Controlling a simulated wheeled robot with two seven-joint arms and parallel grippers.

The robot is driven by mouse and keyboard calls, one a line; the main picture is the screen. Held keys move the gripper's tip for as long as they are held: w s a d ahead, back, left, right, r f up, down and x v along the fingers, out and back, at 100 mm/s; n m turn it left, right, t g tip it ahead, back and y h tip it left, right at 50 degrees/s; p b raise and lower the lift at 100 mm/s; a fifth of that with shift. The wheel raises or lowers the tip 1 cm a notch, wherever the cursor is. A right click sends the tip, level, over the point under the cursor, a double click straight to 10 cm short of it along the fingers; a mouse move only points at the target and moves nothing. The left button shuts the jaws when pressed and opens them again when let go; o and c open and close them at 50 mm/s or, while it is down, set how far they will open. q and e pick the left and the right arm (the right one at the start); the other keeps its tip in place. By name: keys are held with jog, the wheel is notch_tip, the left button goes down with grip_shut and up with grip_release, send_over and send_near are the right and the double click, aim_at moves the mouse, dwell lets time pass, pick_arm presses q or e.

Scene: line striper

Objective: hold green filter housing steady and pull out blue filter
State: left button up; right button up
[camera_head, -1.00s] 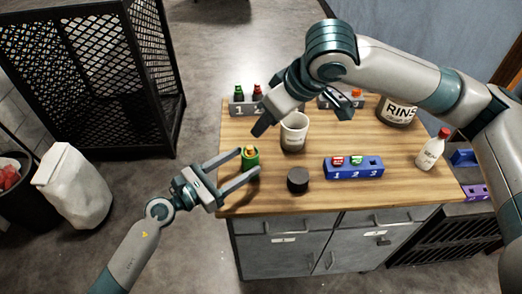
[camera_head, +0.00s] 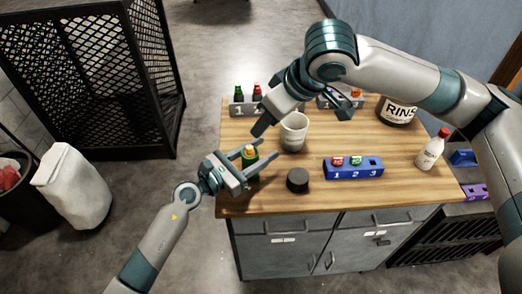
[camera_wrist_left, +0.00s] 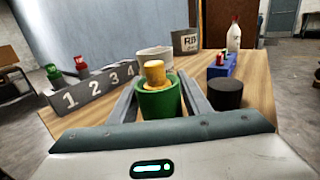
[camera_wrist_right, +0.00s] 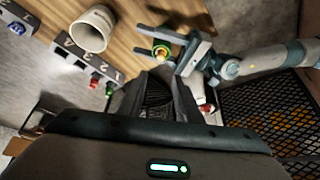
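The green filter housing (camera_head: 251,170) stands upright near the left edge of the wooden table, with a yellow-orange piece (camera_head: 250,151) sticking out of its top. No blue filter shows in it. In the left wrist view the green housing (camera_wrist_left: 160,104) sits between the fingers, the yellow piece (camera_wrist_left: 155,75) above it. My left gripper (camera_head: 259,155) is open, fingers on either side of the housing; contact cannot be told. My right gripper (camera_head: 303,120) is open and empty above the table's back part, near the white cup. A round blue piece (camera_wrist_right: 16,28) shows in a grey block in the right wrist view.
The white cup (camera_head: 294,133) and a black cylinder (camera_head: 297,180) stand near the housing. A blue numbered rack (camera_head: 353,173), a white bottle (camera_head: 431,151), a RINSE tub (camera_head: 396,112) and a grey rack (camera_head: 247,107) stand around.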

pick_arm(q)
jog(key=c, duration=0.9)
pick_arm(e)
jog(key=shift+o, duration=0.4)
jog(key=shift+w+a+f+m+g+h, duration=0.35)
jog(key=shift+w+a+m+g+h, duration=0.15)
jog(key=shift+w+m, duration=0.3)
jog(key=w+a+m+g+h, duration=0.1)
jog(key=m, duration=0.1)
jog(key=a+m+g+h, duration=0.1)
jog(key=m, duration=0.2)
jog(key=w+a+m+g+h, duration=0.1)
jog(key=m, duration=0.1)
jog(key=shift+w+a+f, duration=0.1)
jog(key=shift+w, duration=0.2)
